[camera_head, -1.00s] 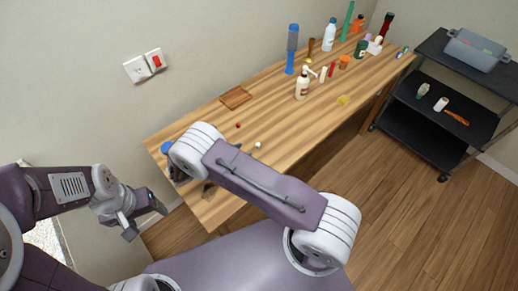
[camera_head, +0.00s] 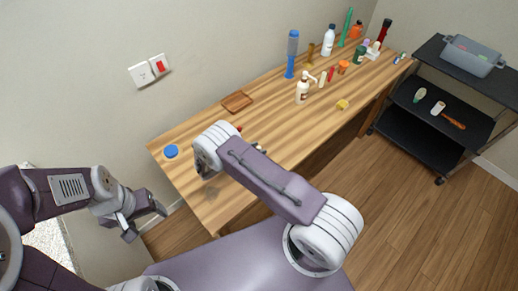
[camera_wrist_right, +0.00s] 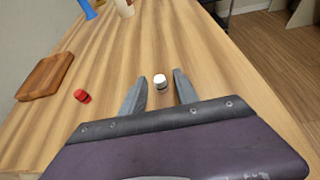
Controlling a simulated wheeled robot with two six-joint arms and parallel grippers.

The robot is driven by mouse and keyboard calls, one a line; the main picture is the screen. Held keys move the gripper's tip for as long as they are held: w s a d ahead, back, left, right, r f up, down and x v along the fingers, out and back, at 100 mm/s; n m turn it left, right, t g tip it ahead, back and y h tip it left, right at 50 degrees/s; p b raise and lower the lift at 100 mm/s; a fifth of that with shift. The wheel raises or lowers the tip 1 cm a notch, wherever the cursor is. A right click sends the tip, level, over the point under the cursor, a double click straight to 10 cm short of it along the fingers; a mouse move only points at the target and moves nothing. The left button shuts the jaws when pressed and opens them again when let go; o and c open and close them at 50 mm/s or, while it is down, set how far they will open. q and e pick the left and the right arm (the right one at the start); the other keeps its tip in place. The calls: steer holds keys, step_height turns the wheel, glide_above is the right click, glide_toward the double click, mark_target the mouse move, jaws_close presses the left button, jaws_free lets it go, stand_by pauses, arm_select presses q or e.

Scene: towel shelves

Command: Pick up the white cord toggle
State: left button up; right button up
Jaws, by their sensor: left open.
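The white cord toggle (camera_wrist_right: 160,82) is a small white piece with a darker base on the wooden table, seen in the right wrist view. My right gripper (camera_wrist_right: 160,74) is open, with one finger on each side of the toggle and a gap on both sides. I cannot tell how high the fingers are above the table. In the head view, my right arm hides most of the right gripper and the toggle area. My left gripper (camera_head: 143,214) is open and empty, off the table's near left end.
A small red piece (camera_wrist_right: 82,96) and a wooden board (camera_wrist_right: 46,76) lie left of my right gripper. A blue disc (camera_head: 171,151) lies near the table's left end. Bottles, including a pump bottle (camera_head: 303,92), stand farther back. A black cart (camera_head: 430,112) stands at right.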

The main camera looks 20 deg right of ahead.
jaws_close()
steer(key=shift+r, duration=0.15)
steer(key=shift+r, duration=0.4)
step_height(320, 180, up, 3)
steer(key=shift+f, duration=0.15)
steer(key=s+d+r, duration=0.5)
steer(key=d+r, duration=0.2)
steer(key=d, duration=0.3)
steer(key=shift+s+d+r+b, duration=0.15)
steer(key=shift+s+b, duration=0.05)
steer(key=shift+b, duration=0.1)
